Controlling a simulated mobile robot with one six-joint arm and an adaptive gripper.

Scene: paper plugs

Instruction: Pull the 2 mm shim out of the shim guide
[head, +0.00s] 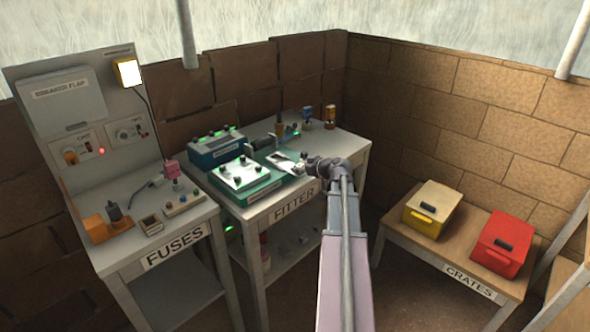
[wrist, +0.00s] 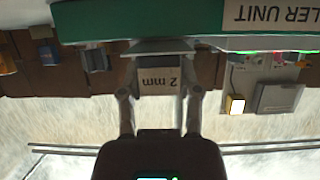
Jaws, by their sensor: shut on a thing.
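My gripper (wrist: 160,88) is shut on the 2 mm shim (wrist: 158,78), whose tag reads "2 mm" upside down between the fingers in the wrist view. A flat grey piece sits just beyond the tag, against the edge of the green unit (wrist: 110,22). In the head view my gripper (head: 306,168) is at the right end of the green unit (head: 250,190) on the fitter bench. The shim guide cannot be told apart clearly, and how far the shim sits in it is hidden.
The fitter bench (head: 345,150) has a blue box (head: 217,150) at the back left and small bottles at the back. The fuses bench (head: 200,212) stands at left. The crates bench (head: 400,238) at right holds a yellow crate (head: 433,210) and a red crate (head: 503,244).

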